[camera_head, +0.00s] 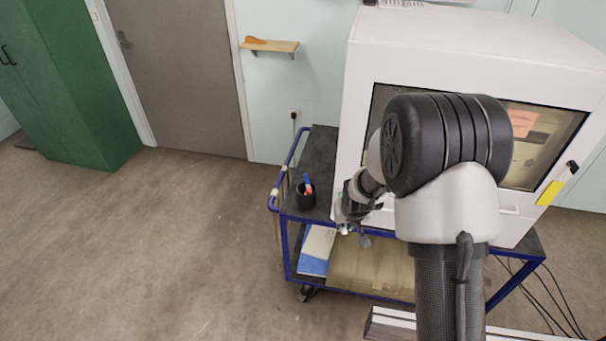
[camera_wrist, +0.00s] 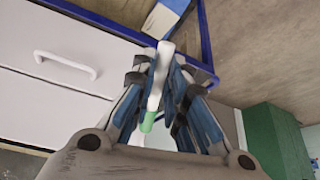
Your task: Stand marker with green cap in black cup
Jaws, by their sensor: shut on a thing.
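The marker with the green cap is white, and my gripper (camera_wrist: 165,75) is shut on it. In the wrist view the white body (camera_wrist: 160,75) lies between the fingers and the green cap (camera_wrist: 147,121) points back toward the palm. In the head view my gripper (camera_head: 349,212) is in front of the white machine, just right of the black cup; the marker is mostly hidden there. The black cup (camera_head: 306,199) stands upright on the cart top and holds a blue item and a red-orange item (camera_head: 307,187). The cup does not show in the wrist view.
The blue-framed cart (camera_head: 286,190) carries the large white machine (camera_head: 440,50) right of the cup. The dark cart top (camera_head: 318,150) is clear behind the cup. A blue-and-white item (camera_head: 316,252) and a cardboard box (camera_head: 368,272) sit on the lower shelf. Open floor lies left.

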